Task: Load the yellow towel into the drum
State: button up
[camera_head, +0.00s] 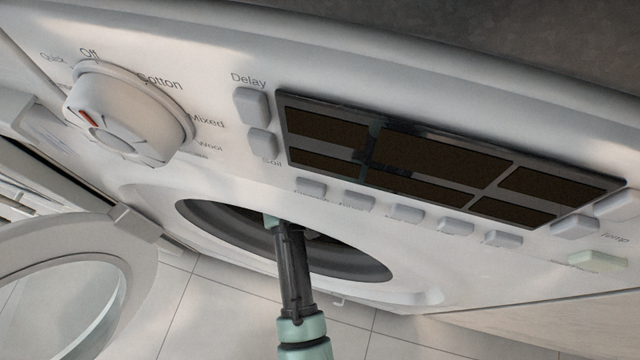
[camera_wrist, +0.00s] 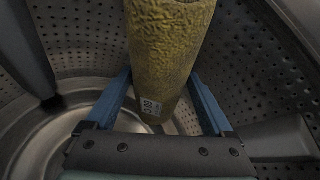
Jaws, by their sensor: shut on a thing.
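The yellow towel (camera_wrist: 165,45) is a rolled, textured cylinder with a small white label at its near end, seen in the wrist view. My gripper (camera_wrist: 160,90) is shut on it, with one blue finger on each side. The towel and gripper are inside the perforated metal drum (camera_wrist: 265,80). In the head view, my arm reaches through the round drum opening (camera_head: 350,262) from below. The towel and my fingers are hidden there. I cannot tell whether the towel touches the drum wall.
The washer door (camera_head: 135,270) stands open at the lower left. The control panel has a dial (camera_head: 125,115), a dark display (camera_head: 440,160) and several buttons above the opening. Drum paddles (camera_wrist: 275,138) stick out from the drum wall.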

jog(key=shift+s+f+b, duration=0.1)
jog(key=shift+f+b, duration=2.4)
jog(key=shift+r, duration=0.15)
jog(key=shift+f, duration=0.6)
jog(key=o, duration=1.4)
jog(key=shift+c, duration=0.2)
